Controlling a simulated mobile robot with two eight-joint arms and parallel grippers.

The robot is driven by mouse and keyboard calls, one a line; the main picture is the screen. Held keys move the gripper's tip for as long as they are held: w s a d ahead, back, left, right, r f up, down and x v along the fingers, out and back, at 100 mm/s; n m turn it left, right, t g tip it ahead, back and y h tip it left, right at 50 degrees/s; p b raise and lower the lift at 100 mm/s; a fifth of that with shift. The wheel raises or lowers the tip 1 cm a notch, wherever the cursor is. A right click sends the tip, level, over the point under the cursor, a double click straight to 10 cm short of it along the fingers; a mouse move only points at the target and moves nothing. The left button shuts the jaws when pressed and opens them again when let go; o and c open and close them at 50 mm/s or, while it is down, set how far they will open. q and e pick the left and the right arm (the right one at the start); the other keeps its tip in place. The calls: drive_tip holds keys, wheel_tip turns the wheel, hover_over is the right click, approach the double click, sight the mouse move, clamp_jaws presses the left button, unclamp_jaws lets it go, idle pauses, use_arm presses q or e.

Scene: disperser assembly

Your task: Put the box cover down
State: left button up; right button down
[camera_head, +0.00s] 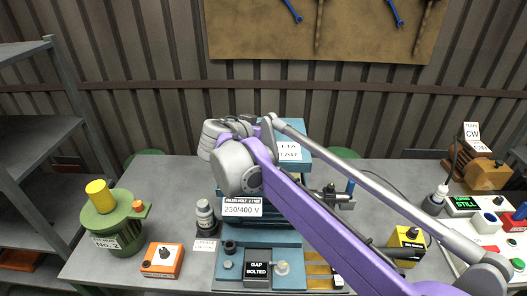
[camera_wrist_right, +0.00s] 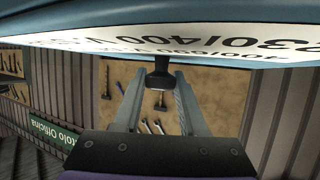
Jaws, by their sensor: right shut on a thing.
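In the right wrist view, the box cover (camera_wrist_right: 232,52) fills the top as a blue-rimmed panel with a large white label reading 230/400 V. A dark knob (camera_wrist_right: 160,80) sits at its lower edge. My right gripper (camera_wrist_right: 160,73) is shut on this knob. In the head view, a blue panel with a white label (camera_head: 289,151), probably the cover, shows behind my purple right arm above the blue machine (camera_head: 262,238). The arm hides part of it and the right fingers, so I cannot tell whether it touches the machine. My left gripper is not in view.
A green pot (camera_head: 115,235) and orange box (camera_head: 162,260) stand at left, with a grey bottle (camera_head: 205,217) beside the machine. A yellow box (camera_head: 408,243) stands right. Switch boxes (camera_head: 463,206) crowd the far right. Bare bench (camera_head: 170,190) lies at back left.

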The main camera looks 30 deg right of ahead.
wheel_tip(320, 180, down, 2)
drive_tip(key=shift+s+f, duration=0.1)
drive_tip(key=shift+s, duration=0.05)
drive_tip(key=shift+f, duration=1.9)
drive_tip(key=shift+f, duration=0.2)
drive_tip(key=shift+c, duration=2.3)
unclamp_jaws()
drive_tip(key=shift+r, duration=0.3)
drive_tip(key=v, duration=1.1)
drive_tip(key=shift+s+a+r, duration=0.2)
drive_tip(key=shift+a, duration=0.15)
